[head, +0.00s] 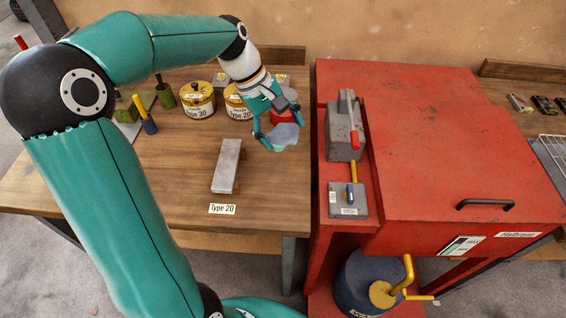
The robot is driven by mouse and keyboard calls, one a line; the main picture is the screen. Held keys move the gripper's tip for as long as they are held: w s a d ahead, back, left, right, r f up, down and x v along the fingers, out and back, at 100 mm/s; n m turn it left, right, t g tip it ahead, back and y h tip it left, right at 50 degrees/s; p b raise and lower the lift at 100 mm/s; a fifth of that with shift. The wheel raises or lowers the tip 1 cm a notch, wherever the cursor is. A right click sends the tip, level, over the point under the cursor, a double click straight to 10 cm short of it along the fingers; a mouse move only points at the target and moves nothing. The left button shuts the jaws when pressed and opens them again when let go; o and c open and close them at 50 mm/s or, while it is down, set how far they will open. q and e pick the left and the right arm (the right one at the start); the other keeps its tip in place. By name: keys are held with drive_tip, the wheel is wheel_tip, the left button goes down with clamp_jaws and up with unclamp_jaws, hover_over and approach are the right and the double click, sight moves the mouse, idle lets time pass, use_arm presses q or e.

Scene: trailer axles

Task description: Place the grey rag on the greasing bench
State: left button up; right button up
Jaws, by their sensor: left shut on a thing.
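My left gripper (279,138) points down over the right part of a wooden bench (190,190), which carries tins labelled as types and looks like the greasing bench. It is shut on a pale grey-blue soft-looking piece, likely the grey rag (285,133). A pale greenish patch shows just under the rag; I cannot tell whether the rag touches the bench. My right gripper is not in view.
Yellow tins (197,100) stand behind the gripper. A grey block (227,163) lies on the bench near a "Type 20" label (222,209). A red cabinet (440,140) stands close on the right, with a grey lever device (344,130) on it.

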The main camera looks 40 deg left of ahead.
sight(288, 175)
use_arm(q)
wheel_tip(288, 175, down, 12)
drive_tip(key=shift+d+f, duration=0.1)
idle(0.4)
drive_tip(key=o, duration=1.2)
drive_tip(key=shift+c, duration=0.2)
drive_tip(key=v, duration=1.2)
